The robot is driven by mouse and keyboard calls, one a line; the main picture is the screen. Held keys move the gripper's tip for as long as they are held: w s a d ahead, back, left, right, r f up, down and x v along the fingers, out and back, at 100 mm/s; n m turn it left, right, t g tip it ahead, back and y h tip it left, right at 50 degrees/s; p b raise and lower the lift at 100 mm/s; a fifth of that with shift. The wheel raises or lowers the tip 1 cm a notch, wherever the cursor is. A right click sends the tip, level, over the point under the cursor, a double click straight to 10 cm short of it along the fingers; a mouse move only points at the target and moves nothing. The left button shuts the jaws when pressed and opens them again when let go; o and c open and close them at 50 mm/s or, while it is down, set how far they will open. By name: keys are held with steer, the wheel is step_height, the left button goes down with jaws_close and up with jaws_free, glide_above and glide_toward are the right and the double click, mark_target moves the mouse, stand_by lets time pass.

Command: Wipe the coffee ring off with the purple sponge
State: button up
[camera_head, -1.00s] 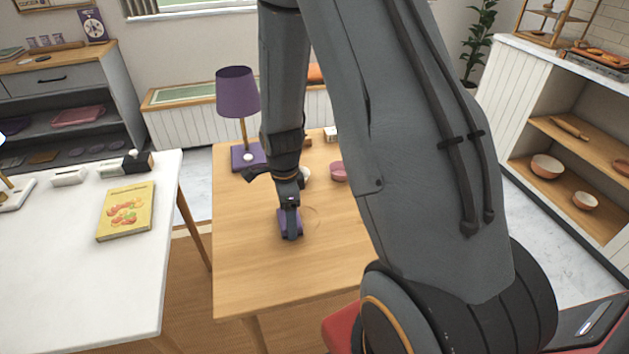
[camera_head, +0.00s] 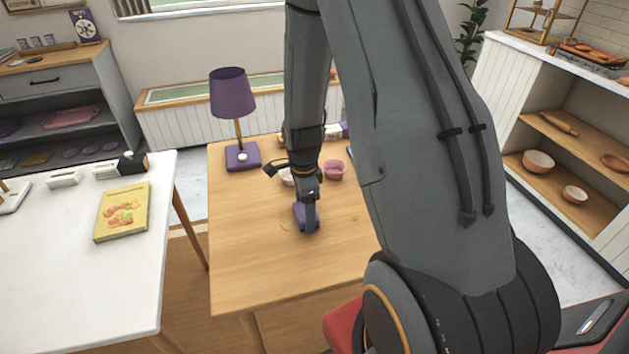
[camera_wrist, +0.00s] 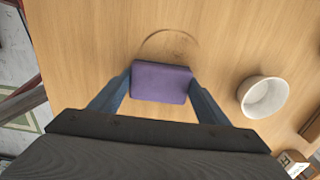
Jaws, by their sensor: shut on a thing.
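The purple sponge (camera_wrist: 161,82) is between the two fingers of my gripper (camera_wrist: 161,88), which is shut on it. In the head view the sponge (camera_head: 301,214) is low at the wooden table (camera_head: 250,265), under my gripper (camera_head: 308,218); whether it presses on the wood I cannot tell. The coffee ring (camera_wrist: 170,40) is a thin brown arc on the wood just beyond the sponge in the wrist view; its near part is hidden or gone, I cannot tell which. In the head view a faint piece of the ring (camera_head: 286,226) shows just left of the sponge.
A white bowl (camera_wrist: 264,96) stands right of the sponge in the wrist view. A pink bowl (camera_head: 334,170) and a purple lamp (camera_head: 234,95) stand farther back on the table. The front of the table is clear. A white table (camera_head: 85,270) stands at left.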

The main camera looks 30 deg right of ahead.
steer(key=shift+s+d, duration=0.1)
steer(key=shift+d, duration=0.35)
steer(key=shift+s+d+f, duration=0.1)
steer(key=shift+d, duration=0.65)
steer(key=shift+s+d+r+p, duration=0.15)
steer(key=shift+r+p, duration=0.1)
steer(key=shift+p, duration=0.15)
step_height(320, 180, up, 3)
steer(key=shift+f+p, duration=0.1)
steer(key=shift+p, duration=0.55)
steer(key=shift+r+p, duration=1.8)
steer(key=shift+r, duration=0.7)
steer(key=shift+f, duration=0.1)
